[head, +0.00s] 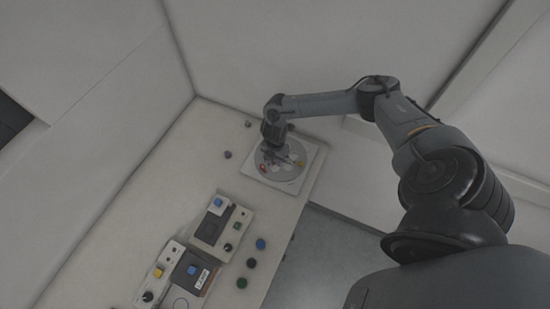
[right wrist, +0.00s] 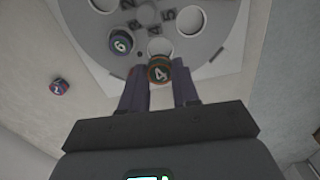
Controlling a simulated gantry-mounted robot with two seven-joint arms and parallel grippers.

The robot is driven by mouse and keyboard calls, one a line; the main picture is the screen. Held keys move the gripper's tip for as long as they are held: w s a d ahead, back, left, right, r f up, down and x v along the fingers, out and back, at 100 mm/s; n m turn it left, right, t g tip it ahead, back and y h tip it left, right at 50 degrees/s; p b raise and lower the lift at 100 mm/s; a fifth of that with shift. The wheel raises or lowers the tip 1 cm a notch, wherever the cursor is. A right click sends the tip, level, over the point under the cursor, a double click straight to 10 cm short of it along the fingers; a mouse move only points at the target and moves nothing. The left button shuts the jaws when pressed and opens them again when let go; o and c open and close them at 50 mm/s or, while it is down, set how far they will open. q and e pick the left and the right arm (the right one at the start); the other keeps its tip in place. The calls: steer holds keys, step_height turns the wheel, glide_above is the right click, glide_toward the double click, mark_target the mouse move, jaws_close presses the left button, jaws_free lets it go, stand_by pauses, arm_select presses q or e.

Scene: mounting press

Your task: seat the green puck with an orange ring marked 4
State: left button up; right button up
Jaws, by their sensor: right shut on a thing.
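The green puck with an orange ring marked 4 (right wrist: 159,72) is between the fingertips of my right gripper (right wrist: 160,76), which is shut on it. A round grey disc (right wrist: 95,45) on a pale square base lies below, with numbered marks and round pockets. The puck is beside an empty pocket (right wrist: 160,48) and seems to overlap its near edge; its height above the disc is unclear. In the head view my right gripper (head: 272,144) is over the far-left part of the disc (head: 288,173) and hides the puck. My left gripper is not in view.
A puck marked 6 (right wrist: 121,42) is on the disc. A loose pinkish puck (right wrist: 59,87) lies on the table to its left. Control boxes (head: 221,222) and several loose pucks, one blue (head: 261,244), stand nearer. The table's left part (head: 150,195) is clear.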

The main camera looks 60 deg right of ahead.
mark_target(275, 169)
steer(key=shift+f+b, duration=1.65)
steer(key=shift+f, duration=0.65)
steer(key=o, duration=1.1)
steer(key=shift+c, duration=0.2)
steer(key=shift+r, duration=0.45)
step_height(275, 169, up, 10)
steer(key=shift+f, duration=0.1)
